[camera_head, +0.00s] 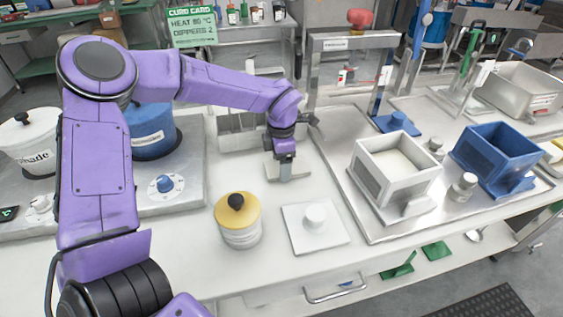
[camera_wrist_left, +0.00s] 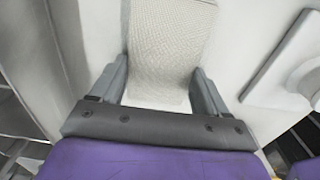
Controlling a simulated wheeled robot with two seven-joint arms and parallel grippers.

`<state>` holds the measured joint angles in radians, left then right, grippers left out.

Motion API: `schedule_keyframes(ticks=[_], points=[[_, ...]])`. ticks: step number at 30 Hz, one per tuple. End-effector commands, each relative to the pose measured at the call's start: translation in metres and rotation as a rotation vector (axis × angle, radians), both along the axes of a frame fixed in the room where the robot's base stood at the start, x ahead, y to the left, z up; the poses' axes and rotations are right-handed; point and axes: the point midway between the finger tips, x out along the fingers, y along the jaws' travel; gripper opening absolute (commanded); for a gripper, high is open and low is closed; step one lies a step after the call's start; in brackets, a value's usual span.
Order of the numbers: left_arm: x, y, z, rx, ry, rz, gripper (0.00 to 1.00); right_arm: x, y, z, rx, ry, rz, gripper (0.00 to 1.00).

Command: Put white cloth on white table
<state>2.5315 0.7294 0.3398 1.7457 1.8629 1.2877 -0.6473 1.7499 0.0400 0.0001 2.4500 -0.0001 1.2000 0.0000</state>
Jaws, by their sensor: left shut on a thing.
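My left gripper (camera_head: 284,172) is low over the white table (camera_head: 175,245), in front of the metal bin. In the left wrist view the white cloth (camera_wrist_left: 168,45), a woven pale strip, lies between the two fingers of the gripper (camera_wrist_left: 160,88), which is shut on it. In the head view only a little of the cloth (camera_head: 300,171) shows beside the gripper. The white table also shows in the left wrist view (camera_wrist_left: 95,25). I cannot tell whether the cloth touches the table. My right gripper is not in view.
A yellow-lidded jar (camera_head: 238,222) and a white square plate with a knob (camera_head: 330,238) stand nearer the front. The metal tray (camera_head: 375,228) on the right holds a white box (camera_head: 395,170) and a blue box (camera_head: 497,155). The table's front left is clear.

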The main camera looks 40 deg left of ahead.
Motion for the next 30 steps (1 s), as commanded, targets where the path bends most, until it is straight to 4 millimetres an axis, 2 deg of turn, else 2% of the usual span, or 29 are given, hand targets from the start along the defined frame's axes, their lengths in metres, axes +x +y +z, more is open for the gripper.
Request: schedule_keyframes(ticks=[8, 9, 11, 20, 23, 30], points=[[0.000, 0.000, -0.003, 0.000, 0.000, -0.001, 0.46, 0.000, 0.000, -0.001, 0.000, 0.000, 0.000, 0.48], [0.000, 0.000, -0.003, 0.000, 0.000, -0.001, 0.82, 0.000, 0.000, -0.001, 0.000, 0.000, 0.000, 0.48], [0.000, 0.000, -0.002, 0.001, -0.001, -0.001, 1.00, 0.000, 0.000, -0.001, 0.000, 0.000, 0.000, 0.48], [0.000, 0.000, 0.004, 0.000, -0.001, 0.000, 1.00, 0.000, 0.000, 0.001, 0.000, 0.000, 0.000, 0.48], [0.001, 0.000, 0.021, 0.000, -0.004, 0.001, 1.00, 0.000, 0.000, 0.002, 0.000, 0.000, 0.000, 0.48], [0.001, 0.000, 0.083, 0.000, -0.005, 0.001, 1.00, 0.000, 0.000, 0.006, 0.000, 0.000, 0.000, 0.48]])
